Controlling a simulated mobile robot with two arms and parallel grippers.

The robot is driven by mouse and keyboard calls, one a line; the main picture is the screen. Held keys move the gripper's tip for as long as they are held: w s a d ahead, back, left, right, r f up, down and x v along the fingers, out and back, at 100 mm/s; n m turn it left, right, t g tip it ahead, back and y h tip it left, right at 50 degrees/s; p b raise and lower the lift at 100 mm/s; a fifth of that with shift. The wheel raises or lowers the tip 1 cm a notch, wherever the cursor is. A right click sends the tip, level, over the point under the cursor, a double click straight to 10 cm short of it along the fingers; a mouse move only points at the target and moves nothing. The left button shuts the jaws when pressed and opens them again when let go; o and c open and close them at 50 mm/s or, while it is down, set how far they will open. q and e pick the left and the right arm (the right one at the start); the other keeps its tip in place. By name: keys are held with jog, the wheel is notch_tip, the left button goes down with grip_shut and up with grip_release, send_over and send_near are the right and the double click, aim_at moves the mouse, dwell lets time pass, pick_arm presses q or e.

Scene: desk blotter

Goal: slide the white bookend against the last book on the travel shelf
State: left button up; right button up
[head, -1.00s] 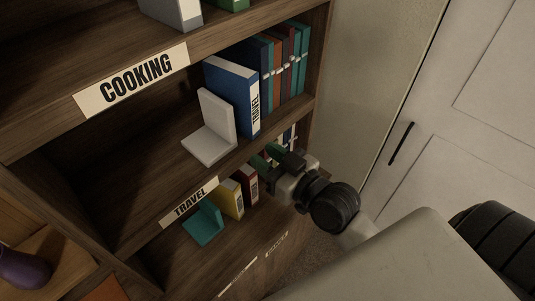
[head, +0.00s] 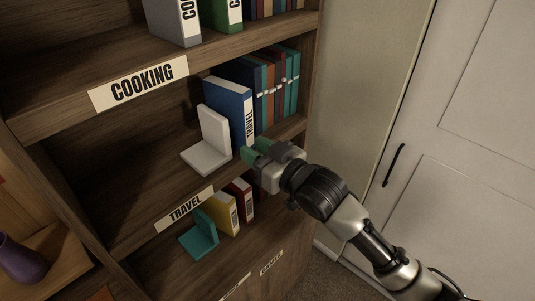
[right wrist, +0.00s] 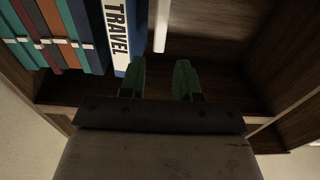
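The white bookend (head: 214,133) is L-shaped and stands upright on the travel shelf (head: 150,192), its flat foot pointing left. The blue travel book (head: 229,101) is the leftmost book in the row, just right of the bookend. The right wrist view shows a narrow dark gap between the blue book (right wrist: 111,12) and the bookend (right wrist: 161,25). My right gripper (head: 252,153) is at the shelf's front edge, in front of the blue book and bookend. Its green fingers (right wrist: 160,77) are apart with nothing between them. My left gripper is not in view.
Several teal, orange and red books (head: 282,84) stand right of the blue book. The travel shelf left of the bookend is clear. The cooking shelf (head: 70,65) is above. A teal bookend (head: 203,232) and books stand below. A side panel (head: 314,60) bounds the right.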

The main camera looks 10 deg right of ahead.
aim_at(227, 131)
jog(key=shift+w, duration=0.15)
jog(key=p+x, duration=0.2)
jog(key=x, duration=0.7)
jog(key=shift+w+a+r+p, duration=0.1)
jog(key=shift+w+a+p, duration=0.1)
jog(key=shift+p, duration=0.1)
jog(key=shift+w+a, duration=0.4)
jog(key=shift+w, duration=0.05)
jog(key=shift+c, duration=0.2)
grip_shut()
jog(key=shift+o, duration=1.8)
grip_release()
jog(key=shift+s+d, duration=0.15)
